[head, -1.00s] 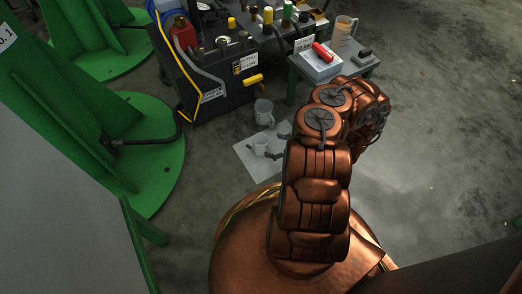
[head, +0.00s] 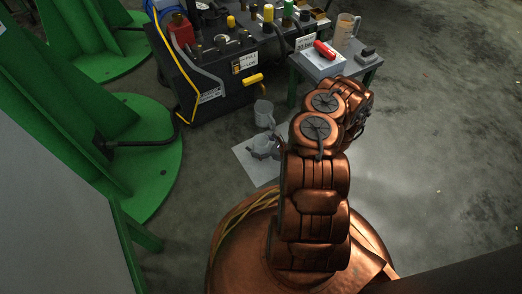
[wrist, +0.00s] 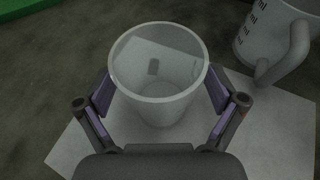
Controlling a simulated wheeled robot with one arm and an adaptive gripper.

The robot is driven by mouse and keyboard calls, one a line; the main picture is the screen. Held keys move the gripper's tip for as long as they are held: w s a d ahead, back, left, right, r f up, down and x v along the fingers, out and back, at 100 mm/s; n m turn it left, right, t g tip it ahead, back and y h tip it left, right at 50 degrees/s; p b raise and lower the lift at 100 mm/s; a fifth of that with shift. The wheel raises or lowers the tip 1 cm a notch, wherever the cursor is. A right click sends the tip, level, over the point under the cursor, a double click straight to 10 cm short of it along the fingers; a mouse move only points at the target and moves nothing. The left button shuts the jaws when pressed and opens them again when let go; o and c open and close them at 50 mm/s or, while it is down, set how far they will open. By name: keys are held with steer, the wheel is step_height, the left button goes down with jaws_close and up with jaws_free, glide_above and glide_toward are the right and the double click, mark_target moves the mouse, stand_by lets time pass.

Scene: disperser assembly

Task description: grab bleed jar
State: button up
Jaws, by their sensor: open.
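The bleed jar looks like a clear, pale, open-topped cup (wrist: 160,105). It stands upright on a white sheet on the floor and also shows in the head view (head: 262,142). My gripper (wrist: 162,100) is open, with one finger on each side of the jar. A narrow gap seems to remain at the fingers, but I cannot tell whether either touches. In the head view my gripper (head: 264,152) is small and dark at the jar, partly hidden by my arm. The jar's far side and base edge are partly visible through its wall.
A graduated mug with a handle (wrist: 272,38) stands close behind the jar, to the right. The white sheet (head: 252,172) lies on the floor. A black machine (head: 215,95) and a small table (head: 362,72) stand beyond. A green stand base (head: 140,170) is at left.

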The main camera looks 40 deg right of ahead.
steer(key=c, duration=1.2)
steer(key=shift+c, duration=0.2)
steer(key=shift+r, duration=0.15)
